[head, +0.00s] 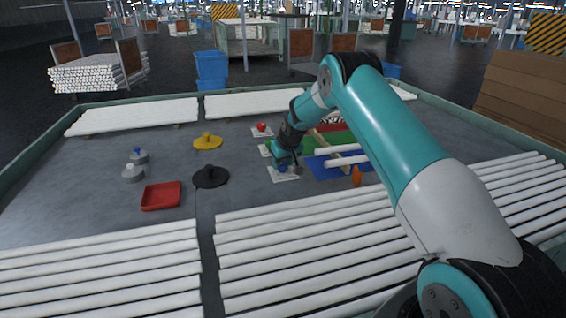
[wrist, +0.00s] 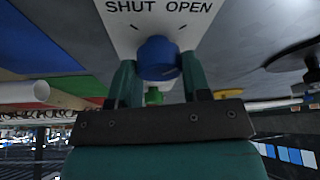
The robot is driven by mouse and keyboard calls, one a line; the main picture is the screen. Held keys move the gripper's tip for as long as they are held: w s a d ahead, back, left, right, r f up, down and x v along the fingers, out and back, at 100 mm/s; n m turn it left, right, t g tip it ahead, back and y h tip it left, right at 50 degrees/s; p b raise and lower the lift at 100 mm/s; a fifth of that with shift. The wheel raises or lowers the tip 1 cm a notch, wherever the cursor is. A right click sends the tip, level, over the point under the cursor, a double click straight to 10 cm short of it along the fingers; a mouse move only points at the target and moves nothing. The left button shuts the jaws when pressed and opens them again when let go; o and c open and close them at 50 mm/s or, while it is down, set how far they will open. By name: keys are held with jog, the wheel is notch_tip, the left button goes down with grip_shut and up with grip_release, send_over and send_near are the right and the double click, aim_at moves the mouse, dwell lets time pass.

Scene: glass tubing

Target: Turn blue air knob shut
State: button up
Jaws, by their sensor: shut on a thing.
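The blue air knob (wrist: 158,58) sits on a white plate (wrist: 160,32) printed SHUT on the left and OPEN on the right in the wrist view. A short dark tick shows under each word; I cannot make out a pointer on the knob. My gripper (wrist: 158,75) has one green finger on each side of the knob and is shut on it. In the head view my gripper (head: 284,163) points down at the blue knob (head: 283,168) on its white plate (head: 287,177); the fingers partly hide the knob.
A green knob (wrist: 154,96) stands behind the blue one in the wrist view. A red knob (head: 262,125) stands farther back. White tubes (head: 345,160) lie over a blue mat (head: 320,170) to the right, near an orange object (head: 356,176). A black lidded disc (head: 210,178) and red tray (head: 161,196) lie left.

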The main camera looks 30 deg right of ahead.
jog(key=n+y+b, duration=0.1)
jog(key=n, duration=0.2)
jog(key=shift+d, duration=0.15)
jog(key=n+y, duration=0.1)
jog(key=n, duration=0.1)
jog(key=n+g+y+b, duration=0.1)
jog(key=n, duration=0.2)
jog(key=n+y+p, duration=0.1)
jog(key=n, duration=0.2)
jog(key=shift+r+g, duration=0.1)
jog(key=shift+g, duration=0.2)
jog(key=shift+n, duration=0.4)
jog(key=shift+n+g+p, duration=0.5)
jog(key=shift+n+p, duration=0.15)
jog(key=shift+n, duration=0.05)
jog(key=o, duration=0.9)
